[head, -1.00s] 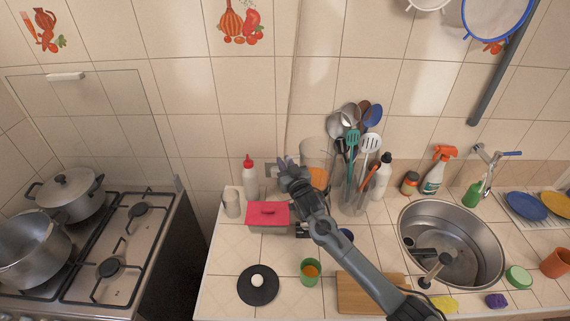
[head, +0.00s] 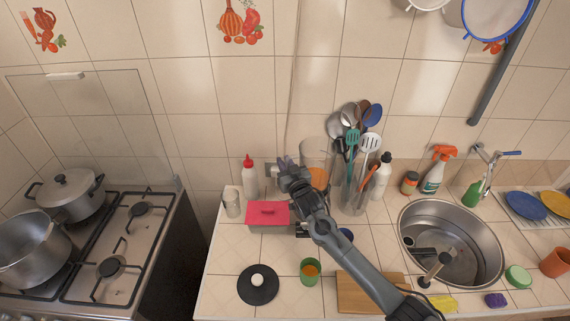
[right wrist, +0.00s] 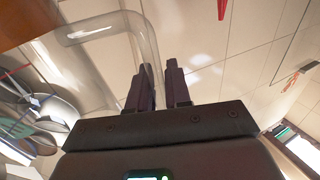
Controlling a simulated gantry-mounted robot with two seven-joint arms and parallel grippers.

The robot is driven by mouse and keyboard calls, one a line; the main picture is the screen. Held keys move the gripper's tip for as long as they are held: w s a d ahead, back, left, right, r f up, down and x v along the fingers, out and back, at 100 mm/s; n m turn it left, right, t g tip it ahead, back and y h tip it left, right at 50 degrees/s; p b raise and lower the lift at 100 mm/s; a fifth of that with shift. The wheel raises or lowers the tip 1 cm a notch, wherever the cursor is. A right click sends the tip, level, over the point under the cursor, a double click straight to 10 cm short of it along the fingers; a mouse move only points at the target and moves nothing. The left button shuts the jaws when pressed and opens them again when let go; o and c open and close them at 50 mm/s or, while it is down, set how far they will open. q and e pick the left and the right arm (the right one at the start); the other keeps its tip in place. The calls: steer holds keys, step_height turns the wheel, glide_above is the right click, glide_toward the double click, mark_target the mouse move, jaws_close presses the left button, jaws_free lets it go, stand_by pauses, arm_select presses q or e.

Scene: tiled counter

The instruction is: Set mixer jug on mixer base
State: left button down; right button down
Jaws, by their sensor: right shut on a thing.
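The clear mixer jug (head: 316,152) shows faintly just right of my right gripper (head: 286,163) in the head view, near the back wall. In the right wrist view, the transparent jug handle (right wrist: 146,38) runs down between the fingers of my right gripper (right wrist: 158,75). The gripper is shut on this handle. My right arm covers the area below the jug, so I cannot tell whether it touches anything underneath. I cannot clearly make out the mixer base; my arm may hide it. My left gripper is not in view.
A red-lidded box (head: 268,214) and a white bottle with a red cap (head: 250,178) stand left of the gripper. A utensil holder (head: 354,195) stands close to the right. A black lid (head: 258,285), green cup (head: 310,271) and cutting board (head: 360,293) lie in front.

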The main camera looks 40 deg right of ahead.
steer(key=shift+f, duration=0.3)
steer(key=c, duration=1.3)
jaws_free()
steer(key=shift+c, duration=0.2)
steer(key=shift+s+a+p, duration=0.15)
steer(key=shift+s+p, duration=0.25)
steer(key=shift+s, duration=0.15)
steer(key=p+v, duration=0.7)
steer(key=v, duration=0.2)
steer(key=shift+s+f, duration=0.15)
steer(key=shift+s, duration=0.25)
steer(key=shift+a+f, duration=0.1)
steer(key=shift+a, duration=0.1)
